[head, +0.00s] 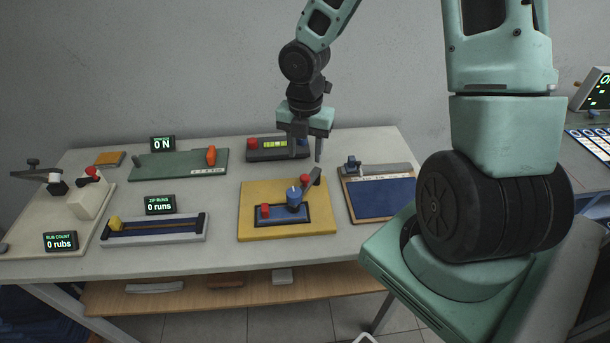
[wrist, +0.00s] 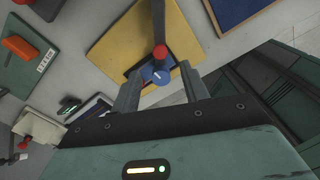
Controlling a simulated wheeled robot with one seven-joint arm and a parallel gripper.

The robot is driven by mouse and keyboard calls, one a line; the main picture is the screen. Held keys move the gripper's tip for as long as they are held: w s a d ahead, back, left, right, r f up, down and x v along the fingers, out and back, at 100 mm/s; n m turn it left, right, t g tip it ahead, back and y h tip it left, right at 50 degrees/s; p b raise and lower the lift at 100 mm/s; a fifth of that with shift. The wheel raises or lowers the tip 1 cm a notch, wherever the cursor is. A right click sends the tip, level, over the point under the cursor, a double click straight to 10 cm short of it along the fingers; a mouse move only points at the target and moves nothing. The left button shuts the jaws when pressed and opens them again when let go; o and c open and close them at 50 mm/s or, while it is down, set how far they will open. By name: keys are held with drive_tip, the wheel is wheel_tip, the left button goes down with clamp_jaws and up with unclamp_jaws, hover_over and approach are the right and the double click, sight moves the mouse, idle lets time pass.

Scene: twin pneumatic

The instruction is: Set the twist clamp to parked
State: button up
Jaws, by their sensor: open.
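The twist clamp is on a yellow board (head: 254,192) on the table. It has a blue round body (head: 294,197) with a small pale mark on top, standing on a dark blue plate (head: 282,217). A grey bar (head: 314,178) slants up at its back right, near a red part (head: 306,181). Another red block (head: 265,211) sits at the plate's left. My gripper (head: 305,155) is open and empty, above and behind the clamp. In the wrist view the blue body (wrist: 161,74) shows between my open fingers, with the red part and grey bar beyond. I cannot tell any contact.
A blue panel in a wooden frame (head: 381,199) is right of the yellow board. A slider rig (head: 154,230) is left. A green board with an orange handle (head: 211,155) and a dark box with a green display (head: 264,149) stand behind. Bare table lies between the fixtures.

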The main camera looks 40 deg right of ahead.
sight(305, 177)
wheel_tip(305, 177, down, 7)
drive_tip(key=shift+f+b, duration=0.15)
drive_tip(key=shift+b, duration=0.55)
clamp_jaws()
